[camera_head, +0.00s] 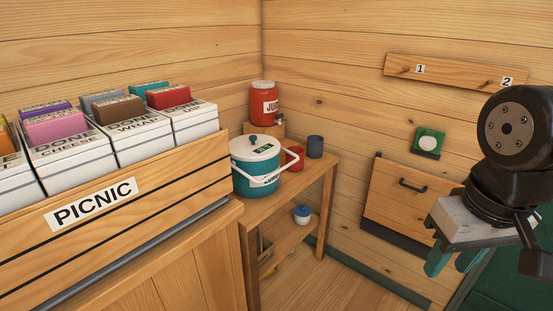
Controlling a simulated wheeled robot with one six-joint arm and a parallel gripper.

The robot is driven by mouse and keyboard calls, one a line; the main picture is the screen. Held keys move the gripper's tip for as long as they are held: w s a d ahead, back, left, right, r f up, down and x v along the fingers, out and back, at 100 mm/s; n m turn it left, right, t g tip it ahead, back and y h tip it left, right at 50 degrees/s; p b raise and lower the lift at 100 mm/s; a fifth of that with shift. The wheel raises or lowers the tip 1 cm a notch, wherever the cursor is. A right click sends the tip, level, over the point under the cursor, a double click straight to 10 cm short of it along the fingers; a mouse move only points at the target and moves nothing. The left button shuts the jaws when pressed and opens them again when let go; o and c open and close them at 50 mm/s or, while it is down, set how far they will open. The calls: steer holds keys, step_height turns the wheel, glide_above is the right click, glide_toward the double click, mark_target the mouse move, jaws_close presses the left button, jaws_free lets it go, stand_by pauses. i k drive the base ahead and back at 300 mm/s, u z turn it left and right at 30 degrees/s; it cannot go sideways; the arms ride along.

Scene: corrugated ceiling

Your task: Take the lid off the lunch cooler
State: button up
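The lunch cooler (257,188) is a round teal tub with a white bail handle across its front. It stands upright on a wooden shelf table, left of the picture's middle. Part of the cooler's lower left is close behind the wooden counter edge. My gripper (453,260) is at the far right, well away from the cooler. Its two green fingers point down and are apart, with nothing seen between them.
A red juice jug (264,108), a red cup (293,157) and a dark cup (315,146) stand behind and right of the cooler. The picnic crate (190,180) with filled boxes blocks the left. Open floor (310,281) lies between table and arm.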

mark_target(251, 147)
steer(key=z, duration=0.4)
steer(key=i, duration=1.1)
steer(key=u, duration=0.65)
steer(key=i, duration=0.75)
steer(key=u, duration=0.65)
